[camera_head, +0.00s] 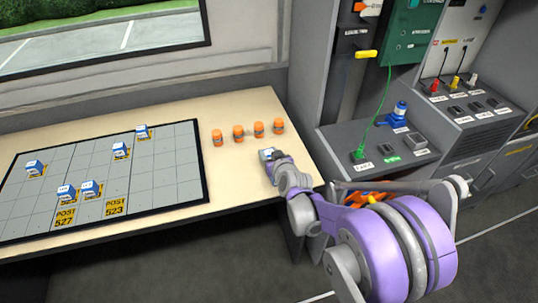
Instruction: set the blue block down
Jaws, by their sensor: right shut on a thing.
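My right gripper (271,166) reaches in from the lower right over the right end of the table. It is shut on a small blue block with a pale top (266,153), right of the grid board and just in front of the orange pieces. The gripper hides part of this block, and I cannot tell whether the block touches the table. Several similar blue blocks with white tops stand on the grid board (160,186), for example one near its back edge (142,131) and one at its left (35,167). My left gripper is not in view.
The beige table (236,180) has a bare strip between the board and my right gripper. Several orange pieces (238,131) stand in a row behind the gripper. A grey console (385,150) with a green cable and a blue device (398,112) rises to the right.

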